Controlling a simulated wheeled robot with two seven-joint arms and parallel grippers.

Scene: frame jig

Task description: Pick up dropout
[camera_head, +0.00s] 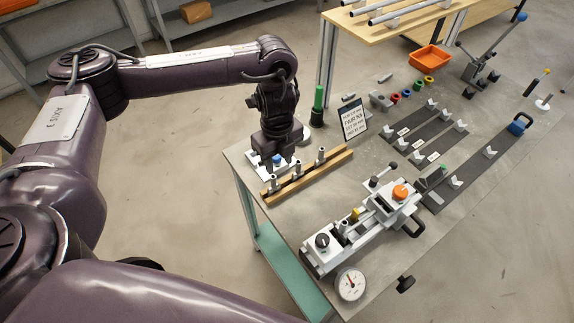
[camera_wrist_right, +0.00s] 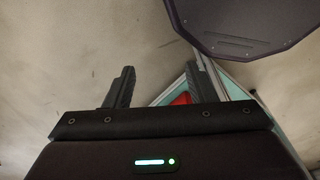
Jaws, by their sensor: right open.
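I cannot tell for sure which part is the dropout. Several small upright metal pieces (camera_head: 320,157) stand along a wooden strip (camera_head: 330,164) at the table's left end. My left gripper (camera_head: 277,158) points down just behind the strip's left part, over a small pale fixture with a blue spot (camera_head: 262,161). Its fingertips are small and dark, so I cannot tell whether they are open or hold anything. My right gripper (camera_wrist_right: 162,85) shows only in the right wrist view.
A clamping jig with an orange knob (camera_head: 400,192) stands at the front, beside a dial gauge (camera_head: 351,284). A printed sign (camera_head: 353,118) and green cylinder (camera_head: 318,98) stand near the left arm. Dark strips with V-blocks (camera_head: 490,152) and an orange tray (camera_head: 429,59) lie farther right.

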